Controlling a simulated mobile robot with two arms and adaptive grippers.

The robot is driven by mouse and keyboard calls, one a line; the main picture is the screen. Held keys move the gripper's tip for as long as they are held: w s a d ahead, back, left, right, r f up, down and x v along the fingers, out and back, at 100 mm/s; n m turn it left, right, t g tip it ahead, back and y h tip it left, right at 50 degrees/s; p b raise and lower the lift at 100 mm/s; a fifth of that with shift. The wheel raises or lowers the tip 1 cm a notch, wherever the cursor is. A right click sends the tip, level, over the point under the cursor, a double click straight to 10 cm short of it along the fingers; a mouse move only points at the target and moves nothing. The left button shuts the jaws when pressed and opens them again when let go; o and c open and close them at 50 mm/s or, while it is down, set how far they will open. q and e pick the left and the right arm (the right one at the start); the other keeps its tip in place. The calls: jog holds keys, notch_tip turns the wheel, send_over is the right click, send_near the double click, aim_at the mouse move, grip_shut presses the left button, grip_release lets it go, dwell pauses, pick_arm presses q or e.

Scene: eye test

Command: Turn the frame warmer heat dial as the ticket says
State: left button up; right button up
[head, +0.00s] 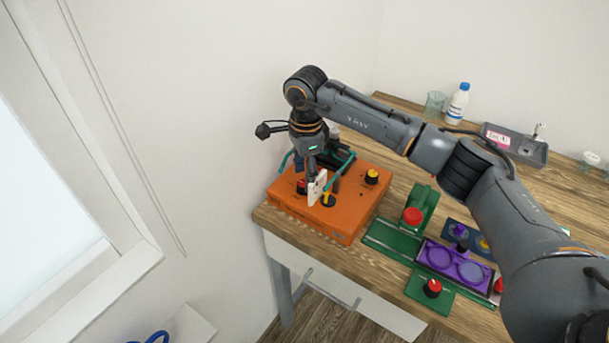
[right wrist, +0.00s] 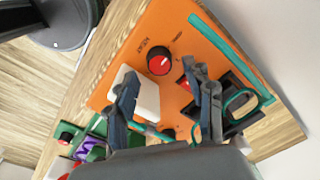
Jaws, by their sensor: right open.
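The frame warmer is an orange box (head: 349,213) on the near left corner of the table; it also fills the middle of the right wrist view (right wrist: 176,22). A black dial with a red cap (right wrist: 159,61) sits on its top, with small print too blurred to read. My right gripper (head: 313,180) is over the box, pointing down. In the right wrist view its open, empty fingers (right wrist: 160,74) are spread on either side below the dial, not closed on it. A white card (right wrist: 147,92) stands beside one finger; no writing on it is visible. My left gripper is not in view.
A yellow-capped knob (head: 371,176) is on the box's right side. A teal bar (right wrist: 225,48) and dark frame lie at the box's edge. Green fixtures (head: 389,241) and a purple tray (head: 431,262) stand close by. A bottle (head: 458,103) and glass (head: 435,104) are at the back.

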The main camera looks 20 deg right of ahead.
aim_at(303, 186)
jog(key=shift+f, duration=1.3)
grip_shut()
